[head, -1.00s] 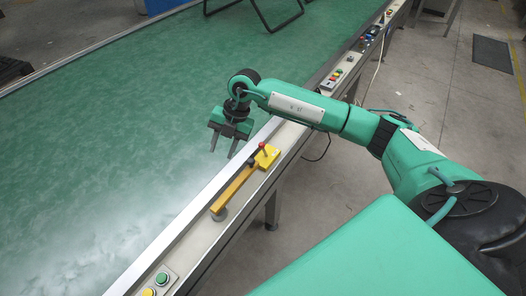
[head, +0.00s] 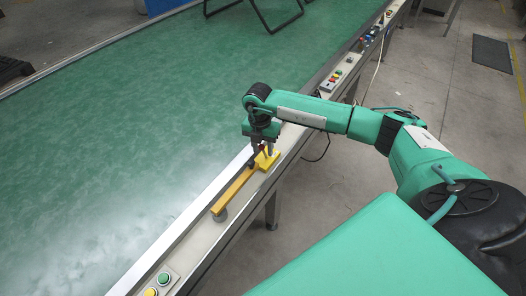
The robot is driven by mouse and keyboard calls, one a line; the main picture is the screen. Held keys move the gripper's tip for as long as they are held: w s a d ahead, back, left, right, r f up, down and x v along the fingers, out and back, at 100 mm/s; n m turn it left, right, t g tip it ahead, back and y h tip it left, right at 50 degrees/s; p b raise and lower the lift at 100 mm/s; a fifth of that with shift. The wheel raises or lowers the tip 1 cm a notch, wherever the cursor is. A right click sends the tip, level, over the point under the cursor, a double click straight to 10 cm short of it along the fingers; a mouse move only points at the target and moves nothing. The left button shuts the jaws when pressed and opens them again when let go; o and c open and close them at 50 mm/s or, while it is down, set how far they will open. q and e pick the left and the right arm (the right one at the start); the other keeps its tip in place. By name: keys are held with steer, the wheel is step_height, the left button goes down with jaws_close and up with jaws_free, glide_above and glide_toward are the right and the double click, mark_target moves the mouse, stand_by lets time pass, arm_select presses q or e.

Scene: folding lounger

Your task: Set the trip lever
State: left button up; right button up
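The trip lever appears to be the yellow bar (head: 235,191) with a yellow plate (head: 270,160) at its far end, on the pale conveyor side rail. A round grey piece (head: 220,215) is under the bar's near end. A red knob stands at the plate; my gripper now mostly hides it. My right gripper (head: 263,153) points down over the knob, its fingers on either side of it. I cannot tell whether the fingers press on the knob. My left gripper is not in view.
A button box with green and yellow buttons (head: 158,283) is on the near rail. Another button box (head: 335,77) and a cable lie farther along. The green conveyor belt (head: 110,140) is clear nearby; a black folding frame (head: 275,18) stands on its far part.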

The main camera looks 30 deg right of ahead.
steer(key=shift+s+f, duration=0.1)
steer(key=shift+f, duration=1.35)
steer(key=shift+c, duration=0.5)
jaws_close()
